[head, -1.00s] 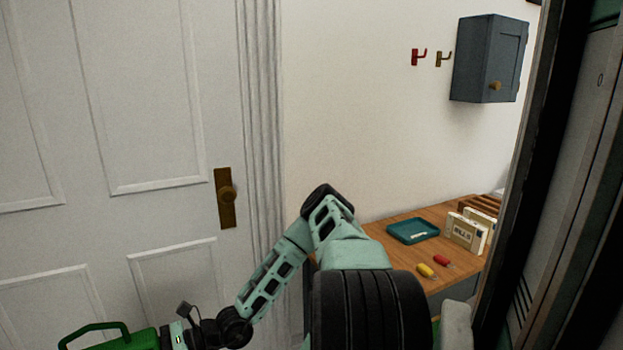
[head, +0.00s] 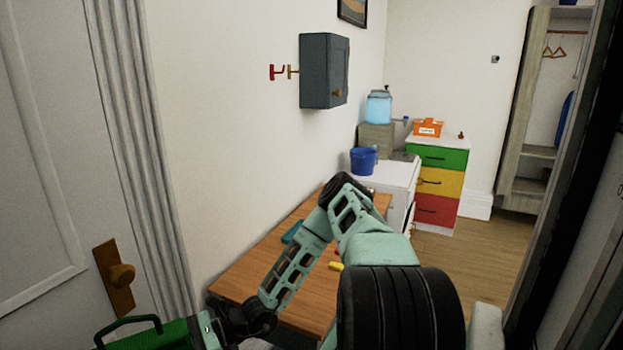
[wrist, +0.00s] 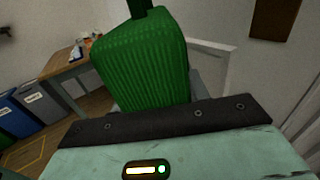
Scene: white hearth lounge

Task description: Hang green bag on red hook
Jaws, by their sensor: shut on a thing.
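The green bag (head: 150,336) is at the lower left of the head view, with its dark green handle loop on top. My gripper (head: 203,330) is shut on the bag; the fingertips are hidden. In the wrist view the ribbed green bag (wrist: 143,62) fills the area just beyond the gripper's edge.
A wooden table (head: 250,275) stands below along the wall. A white door with a brass knob (head: 122,277) is at left. A dark frame edge (head: 572,140) is at right. Open floor (head: 500,255) lies beyond.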

